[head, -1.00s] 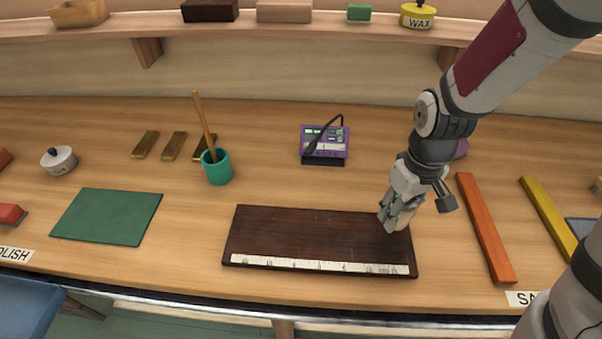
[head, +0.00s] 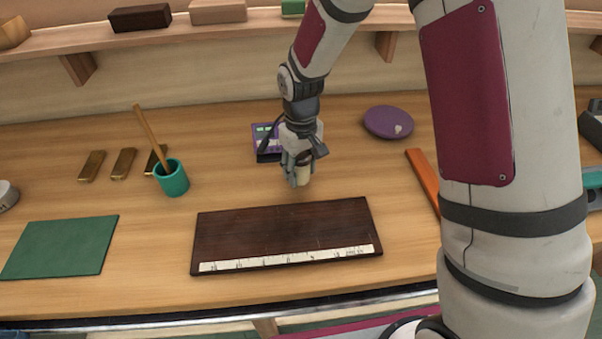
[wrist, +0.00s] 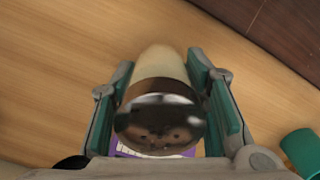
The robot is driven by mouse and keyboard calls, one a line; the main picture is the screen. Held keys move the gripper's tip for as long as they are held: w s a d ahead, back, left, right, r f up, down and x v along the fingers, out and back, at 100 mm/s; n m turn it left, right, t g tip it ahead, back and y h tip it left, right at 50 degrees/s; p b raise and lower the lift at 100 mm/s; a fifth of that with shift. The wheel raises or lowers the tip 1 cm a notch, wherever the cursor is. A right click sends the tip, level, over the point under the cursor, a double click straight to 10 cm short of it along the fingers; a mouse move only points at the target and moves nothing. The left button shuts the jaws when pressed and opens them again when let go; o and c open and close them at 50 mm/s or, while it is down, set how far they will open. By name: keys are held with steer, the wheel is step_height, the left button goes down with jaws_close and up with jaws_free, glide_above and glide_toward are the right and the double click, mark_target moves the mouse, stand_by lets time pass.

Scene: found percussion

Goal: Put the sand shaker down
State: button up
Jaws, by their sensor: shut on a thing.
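The sand shaker (head: 303,175) is a cream cylinder with a dark, shiny cap. My gripper (head: 299,171) is shut on it. In the wrist view the shaker (wrist: 160,70) sits between the green-padded fingers of my gripper (wrist: 165,90), its shiny cap towards the camera. In the head view the shaker shows just beyond the back edge of the dark wooden board (head: 285,225), in front of the purple device. Whether its lower end touches the bench top cannot be told.
The purple device (head: 266,152) is partly hidden behind my gripper. A teal cup (head: 171,180) with a stick stands to the left. A round purple disc (head: 388,122) and an orange bar (head: 423,178) lie to the right. A green mat (head: 60,247) lies front left. Bare bench surrounds the board.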

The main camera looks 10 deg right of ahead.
steer(key=shift+f, duration=1)
steer(key=shift+f, duration=0.15)
steer(key=o, duration=1.3)
